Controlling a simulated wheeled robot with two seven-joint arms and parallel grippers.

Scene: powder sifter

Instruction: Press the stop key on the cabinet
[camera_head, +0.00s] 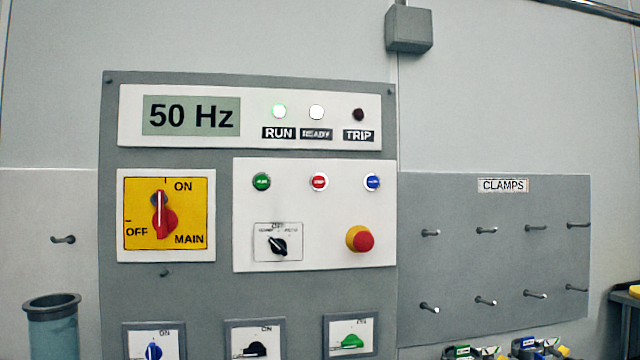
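The grey cabinet (180,290) stands upright, facing me. On its white key panel (250,215) sit a green key (262,181), a red key with small white lettering that looks like STOP (319,181), and a blue key (372,182), in one row. The red key is in the middle and nothing covers it. The display (191,116) reads 50 Hz. Neither of my grippers shows in the head view.
A red mushroom button (362,240) on yellow and a black selector (278,246) sit below the keys. The yellow main switch (165,213) points to ON. Small switches line the bottom. Right is a CLAMPS pegboard (495,260); a bluish cylinder (53,325) stands lower left.

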